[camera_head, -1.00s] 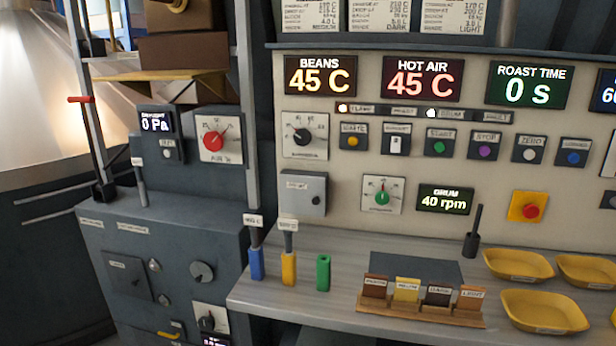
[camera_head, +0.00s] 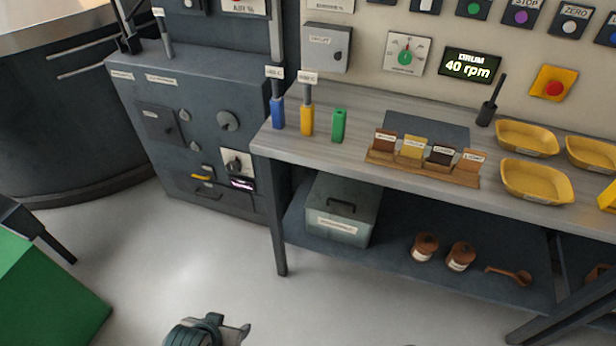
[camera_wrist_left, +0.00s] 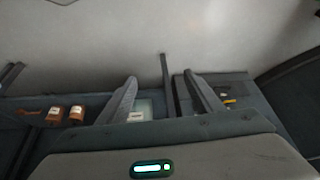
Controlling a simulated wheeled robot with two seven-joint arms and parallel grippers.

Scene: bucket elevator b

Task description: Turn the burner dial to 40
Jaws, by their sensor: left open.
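No dial label reads clearly as burner. The panel's upper-left black-knob dial is cut off by the head view's top edge; only the lower edge of its plate (camera_head: 330,5) shows, so its setting is hidden. Another small black dial on a white plate (camera_head: 237,163) sits low on the dark cabinet, its scale too small to read. A green-knob dial (camera_head: 404,57) is beside the drum display (camera_head: 470,66), which reads 40 rpm. My left gripper (camera_head: 207,330) is low at the bottom edge, away from the panel. In the left wrist view its fingers (camera_wrist_left: 163,92) are apart and empty.
The bench (camera_head: 350,165) carries blue, yellow and green handles, a sample rack (camera_head: 422,170) and yellow trays (camera_head: 530,180). A grey box (camera_head: 340,215) and jars (camera_head: 425,246) are on the lower shelf. A green block (camera_head: 45,290) is at left. The floor before the bench is clear.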

